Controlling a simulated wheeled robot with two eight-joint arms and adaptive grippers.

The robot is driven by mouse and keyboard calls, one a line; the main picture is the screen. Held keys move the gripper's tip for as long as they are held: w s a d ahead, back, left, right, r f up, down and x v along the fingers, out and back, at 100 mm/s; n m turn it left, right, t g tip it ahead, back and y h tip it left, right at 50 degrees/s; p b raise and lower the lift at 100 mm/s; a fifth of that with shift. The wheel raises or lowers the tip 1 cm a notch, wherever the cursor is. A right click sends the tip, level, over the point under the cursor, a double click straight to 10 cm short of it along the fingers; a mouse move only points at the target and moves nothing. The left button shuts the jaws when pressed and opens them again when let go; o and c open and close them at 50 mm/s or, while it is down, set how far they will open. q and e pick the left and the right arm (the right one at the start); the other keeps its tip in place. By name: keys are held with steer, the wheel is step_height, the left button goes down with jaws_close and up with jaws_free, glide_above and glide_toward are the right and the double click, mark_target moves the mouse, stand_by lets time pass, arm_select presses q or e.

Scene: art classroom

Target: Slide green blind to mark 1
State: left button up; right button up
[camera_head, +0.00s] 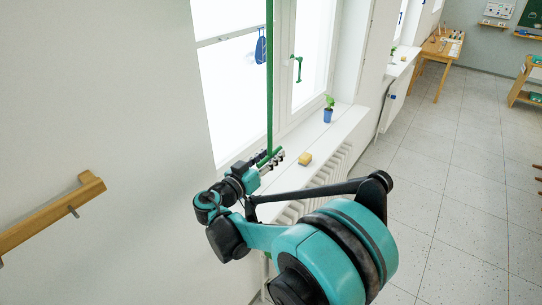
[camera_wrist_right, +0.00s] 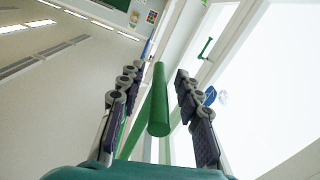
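A narrow green vertical bar (camera_head: 269,80), which looks like the green blind's edge, runs down in front of the window in the head view. A short green rod sits at its lower end, by my right gripper (camera_head: 272,159). In the right wrist view the green rod (camera_wrist_right: 158,108) points toward the camera between the two fingers of my right gripper (camera_wrist_right: 158,92). The fingers are spread, with visible gaps on both sides of the rod. I cannot make out a number or mark 1. My left gripper is not in view.
A blue tag (camera_head: 260,50) and green window handle (camera_head: 298,68) show behind. A wooden rail (camera_head: 48,215) is at left; open floor lies right.

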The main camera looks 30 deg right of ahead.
steer(key=v, duration=1.2)
steer(key=shift+f, duration=0.15)
